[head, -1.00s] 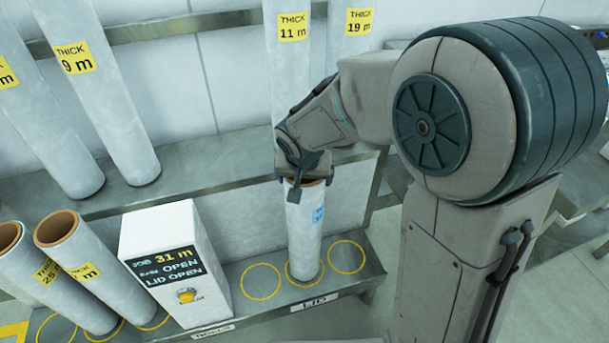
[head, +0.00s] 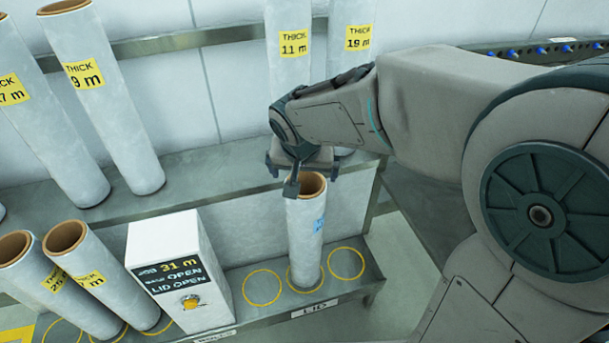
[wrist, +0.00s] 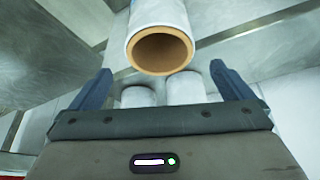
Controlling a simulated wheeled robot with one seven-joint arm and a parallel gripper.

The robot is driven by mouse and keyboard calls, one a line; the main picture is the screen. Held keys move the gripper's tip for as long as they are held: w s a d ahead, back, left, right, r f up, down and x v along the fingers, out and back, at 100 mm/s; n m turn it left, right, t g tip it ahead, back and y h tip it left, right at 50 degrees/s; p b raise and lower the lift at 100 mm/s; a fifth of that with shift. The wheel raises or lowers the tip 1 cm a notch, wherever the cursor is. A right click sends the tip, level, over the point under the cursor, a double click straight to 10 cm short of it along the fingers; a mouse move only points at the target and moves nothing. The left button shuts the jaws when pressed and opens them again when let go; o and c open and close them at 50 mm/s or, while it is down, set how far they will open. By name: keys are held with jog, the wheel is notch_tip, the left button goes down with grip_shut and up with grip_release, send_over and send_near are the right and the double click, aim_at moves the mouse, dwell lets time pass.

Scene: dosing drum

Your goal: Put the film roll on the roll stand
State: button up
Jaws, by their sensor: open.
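A white film roll (head: 305,232) with a blue label and a brown core stands upright in the middle yellow ring of the low shelf marked LID. Its open core end also shows in the wrist view (wrist: 160,48). My gripper (head: 302,174) is open and empty, just above and behind the roll's top. In the wrist view my two fingers (wrist: 160,88) are spread wide, with the roll end beyond them and nothing between them. The roll looks clear of the fingers. The far side of the gripper is hidden in the head view.
Empty yellow rings (head: 262,287) flank the roll. A white box (head: 175,265) reads 31 m and LID OPEN. Rolls with yellow labels (head: 92,285) lean left of it. Tall THICK rolls (head: 120,110) stand on the upper shelf (head: 205,165), some directly behind my gripper.

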jog(key=shift+v, duration=1.05)
jog(key=s+d+f+n+g, duration=0.1)
jog(key=s+d+f+g, duration=0.2)
jog(key=s+d, duration=1.1)
jog(key=shift+s+d+n, duration=0.2)
jog(key=shift+d+n, duration=0.05)
jog(key=shift+n, duration=0.05)
jog(key=shift+r, duration=0.1)
